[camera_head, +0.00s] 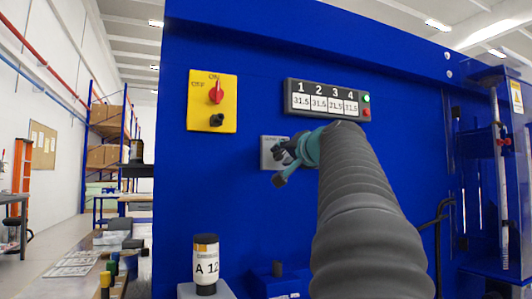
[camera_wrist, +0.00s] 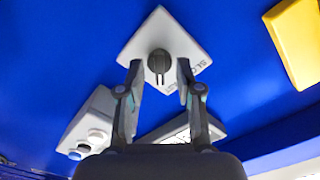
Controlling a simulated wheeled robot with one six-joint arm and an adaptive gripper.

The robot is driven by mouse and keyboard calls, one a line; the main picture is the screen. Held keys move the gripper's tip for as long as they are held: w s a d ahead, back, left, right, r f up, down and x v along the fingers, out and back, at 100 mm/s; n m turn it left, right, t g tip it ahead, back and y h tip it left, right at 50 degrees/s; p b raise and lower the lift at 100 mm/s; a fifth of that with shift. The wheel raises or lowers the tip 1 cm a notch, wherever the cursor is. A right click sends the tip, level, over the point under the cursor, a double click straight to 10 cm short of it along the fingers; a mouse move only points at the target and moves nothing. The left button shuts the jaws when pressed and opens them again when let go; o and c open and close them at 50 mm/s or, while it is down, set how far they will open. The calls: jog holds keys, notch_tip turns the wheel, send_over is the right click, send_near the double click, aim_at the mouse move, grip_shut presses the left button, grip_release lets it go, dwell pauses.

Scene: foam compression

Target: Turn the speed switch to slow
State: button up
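The speed switch is a dark round knob (camera_wrist: 159,62) on a light grey square plate (camera_wrist: 160,35), with partly readable lettering by the plate's edge in the wrist view. In the head view the plate (camera_head: 267,146) sits on the blue machine front, partly covered by my gripper (camera_head: 283,165). In the wrist view my gripper (camera_wrist: 160,72) is open, with one finger on each side of the knob and gaps between. The knob's ridge looks roughly in line with the fingers. Whether the fingertips reach the knob's depth is hard to tell.
A yellow panel (camera_head: 203,104) with a red ON/OFF switch (camera_head: 216,93) and black knob (camera_head: 217,120) is up left of the plate. A numbered display (camera_head: 327,100) with green and red buttons is up right. A bottle marked A 12 (camera_head: 206,262) stands below on a grey block.

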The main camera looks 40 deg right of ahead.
jog(key=shift+w, duration=0.1)
grip_shut()
jog(key=shift+f+n+b, duration=0.1)
jog(key=shift+n+b, duration=0.25)
jog(key=shift+n, duration=0.05)
jog(key=n+b, duration=0.2)
jog(key=shift+f+n, duration=0.1)
jog(key=shift+n, duration=0.3)
jog(key=n+b, duration=0.3)
jog(key=n, duration=0.2)
jog(key=n+b, duration=0.1)
jog(key=n, duration=0.3)
jog(key=shift+n, duration=0.4)
jog(key=shift+n+b, duration=0.7)
jog(key=shift+n, duration=1.6)
jog(key=shift+r, duration=0.2)
